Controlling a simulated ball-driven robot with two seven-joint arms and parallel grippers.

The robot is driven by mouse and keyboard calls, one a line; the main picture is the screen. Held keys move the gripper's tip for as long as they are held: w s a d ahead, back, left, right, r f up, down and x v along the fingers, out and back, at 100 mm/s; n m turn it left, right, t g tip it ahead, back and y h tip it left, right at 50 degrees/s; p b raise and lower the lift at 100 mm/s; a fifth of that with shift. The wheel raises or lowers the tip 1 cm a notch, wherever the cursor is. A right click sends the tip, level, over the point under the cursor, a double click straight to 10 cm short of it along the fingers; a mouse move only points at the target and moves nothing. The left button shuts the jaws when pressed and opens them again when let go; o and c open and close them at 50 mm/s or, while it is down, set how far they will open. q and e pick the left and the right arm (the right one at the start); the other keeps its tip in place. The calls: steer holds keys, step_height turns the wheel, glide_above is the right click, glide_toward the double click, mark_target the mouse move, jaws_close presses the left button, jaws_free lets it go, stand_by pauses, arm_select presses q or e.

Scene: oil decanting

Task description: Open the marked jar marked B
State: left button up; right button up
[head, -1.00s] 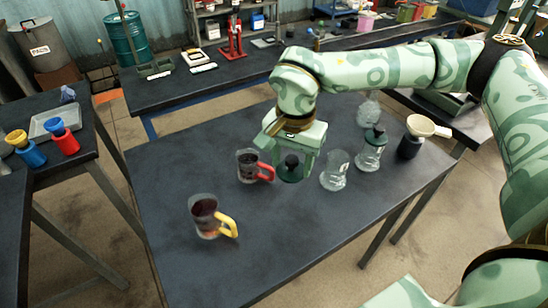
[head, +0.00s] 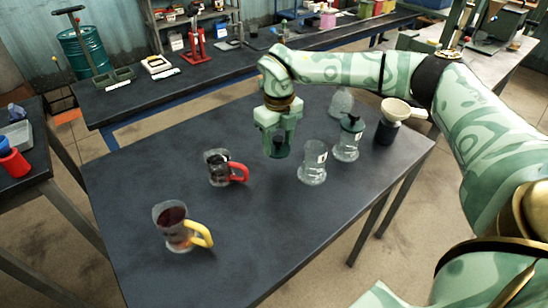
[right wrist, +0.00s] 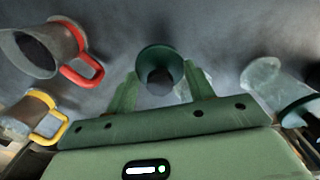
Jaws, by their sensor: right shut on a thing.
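My right gripper (head: 278,128) is shut on a dark green lid-like piece with a dark knob (head: 278,147). In the right wrist view this green piece (right wrist: 160,60) sits between the fingers (right wrist: 160,88). A clear glass jar (head: 312,168) with a small white label stands just right of the gripper, with no lid seen on it. A second clear jar (head: 347,146) with a dark green knobbed lid stands behind it to the right. A third clear glass vessel (head: 341,104) stands farther back, partly hidden by my arm. I cannot read the label letters. My left gripper is not in view.
A glass mug with a red handle (head: 220,167) and one with a yellow handle (head: 175,225), both holding dark liquid, stand left of the gripper. A black container with a cream funnel (head: 395,110) stands at the right edge of the table. The dark table's front is clear.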

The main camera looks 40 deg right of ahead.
mark_target(278, 148)
step_height(278, 148, down, 6)
steer(key=shift+r+b, duration=0.1)
steer(key=shift+b, duration=0.65)
steer(key=shift+r, duration=0.1)
steer(key=o, duration=1.1)
steer(key=shift+c, duration=0.2)
step_height(278, 148, up, 12)
steer(key=p, duration=0.3)
